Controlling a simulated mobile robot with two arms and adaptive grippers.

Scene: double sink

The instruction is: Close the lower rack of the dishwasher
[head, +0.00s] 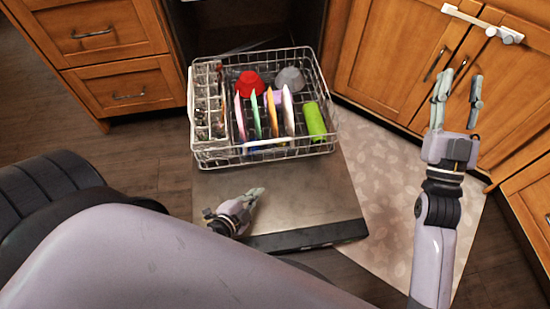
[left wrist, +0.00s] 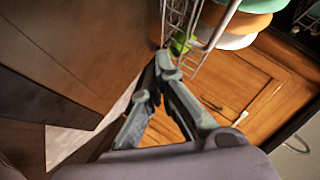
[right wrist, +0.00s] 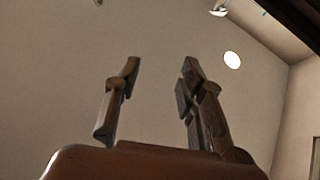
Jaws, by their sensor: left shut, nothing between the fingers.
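The lower rack (head: 325,92) of the dishwasher is pulled out over the open, lowered door (head: 290,200). It holds several upright colored plates, a red bowl, a grey bowl, a green cup and a cutlery basket at its left. My left gripper (head: 257,192) is shut and empty above the door, in front of the rack and apart from its front edge. In the left wrist view its fingertips (left wrist: 160,72) are just below part of the rack (left wrist: 188,30). My right gripper (head: 460,88) is open and empty, raised at the right, away from the rack.
Wooden drawers (head: 100,50) stand left of the dishwasher and wooden cabinets (head: 395,55) stand right of it. A patterned mat (head: 400,180) lies on the floor beside the door. The door's surface before the rack is bare.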

